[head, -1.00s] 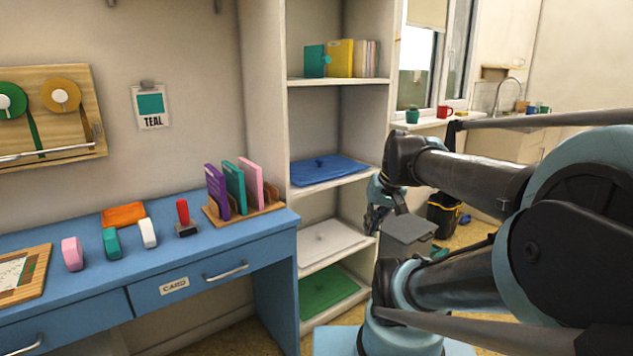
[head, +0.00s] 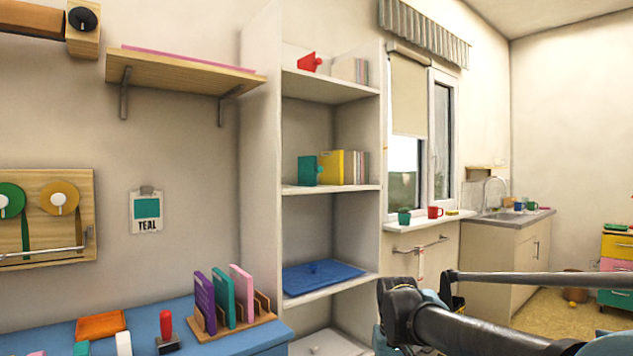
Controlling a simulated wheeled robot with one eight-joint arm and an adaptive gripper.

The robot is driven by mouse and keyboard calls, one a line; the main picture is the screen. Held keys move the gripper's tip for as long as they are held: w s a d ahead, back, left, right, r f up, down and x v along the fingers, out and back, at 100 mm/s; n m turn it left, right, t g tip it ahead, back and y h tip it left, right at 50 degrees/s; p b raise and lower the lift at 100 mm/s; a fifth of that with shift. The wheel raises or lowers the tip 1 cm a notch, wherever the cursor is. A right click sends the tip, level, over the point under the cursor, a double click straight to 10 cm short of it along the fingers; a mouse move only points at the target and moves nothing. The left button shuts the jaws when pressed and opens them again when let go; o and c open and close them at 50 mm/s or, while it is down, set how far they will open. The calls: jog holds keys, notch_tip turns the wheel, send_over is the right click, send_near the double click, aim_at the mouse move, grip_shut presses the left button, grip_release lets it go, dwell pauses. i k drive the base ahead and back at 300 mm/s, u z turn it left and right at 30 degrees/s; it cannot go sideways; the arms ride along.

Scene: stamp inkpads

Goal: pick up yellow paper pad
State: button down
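A yellow, flat, upright thing (head: 336,168) stands on the middle shelf of the tall white shelf unit in the head view.
A rack (head: 262,310) on the blue desk (head: 190,310) holds purple, teal and pink pads. A blue tray (head: 320,277) lies on a lower shelf. A red knobbed thing (head: 312,63) is on the top shelf. Cups stand on the window sill (head: 422,226).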

aim_at(332, 161)
jog(key=k, duration=0.5)
jog(key=z, duration=1.05)
jog(key=i, duration=1.2)
jog(key=u, duration=1.2)
